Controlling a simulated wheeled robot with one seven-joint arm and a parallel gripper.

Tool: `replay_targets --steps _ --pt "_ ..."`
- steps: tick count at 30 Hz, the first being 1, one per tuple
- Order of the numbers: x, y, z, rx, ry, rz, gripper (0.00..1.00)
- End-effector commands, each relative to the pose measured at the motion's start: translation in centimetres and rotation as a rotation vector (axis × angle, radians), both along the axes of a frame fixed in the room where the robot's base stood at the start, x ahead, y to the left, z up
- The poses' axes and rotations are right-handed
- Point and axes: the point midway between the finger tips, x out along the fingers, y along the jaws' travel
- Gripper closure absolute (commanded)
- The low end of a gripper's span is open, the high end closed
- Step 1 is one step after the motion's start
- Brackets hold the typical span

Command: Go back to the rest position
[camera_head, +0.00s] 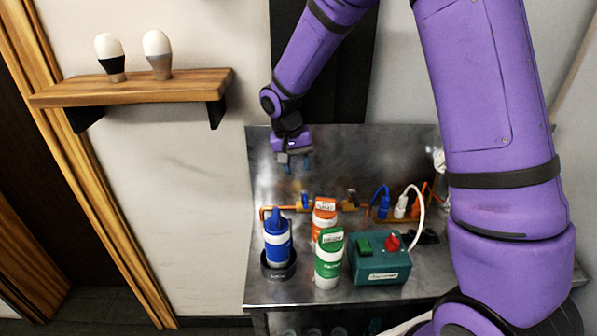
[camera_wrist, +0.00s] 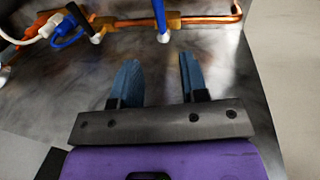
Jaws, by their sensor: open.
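My gripper (camera_head: 293,163) hangs above the back of the metal workbench (camera_head: 262,291), near its splash panel. In the wrist view its two blue fingers (camera_wrist: 160,82) are spread apart with nothing between them. In the wrist view, a copper pipe (camera_wrist: 205,18) with brass fittings and a blue handle (camera_wrist: 161,20) lies ahead of the fingers, apart from them. My purple arm fills the right of the head view and hides part of the bench.
On the bench stand a blue bottle (camera_head: 278,244) in a dark round holder (camera_head: 278,269), an orange-labelled bottle (camera_head: 324,215), a green-labelled bottle (camera_head: 329,262) and a green box (camera_head: 380,267) with a red knob. A wooden shelf (camera_head: 140,88) holds two bulbs (camera_head: 158,52) at left.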

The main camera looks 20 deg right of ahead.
Motion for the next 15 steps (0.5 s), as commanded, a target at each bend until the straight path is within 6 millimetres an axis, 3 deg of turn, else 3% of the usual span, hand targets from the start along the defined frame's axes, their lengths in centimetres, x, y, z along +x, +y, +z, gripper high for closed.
replay_targets --steps 15 --pt "-0.24 -0.18 0.73 0.001 -0.007 0.003 0.6"
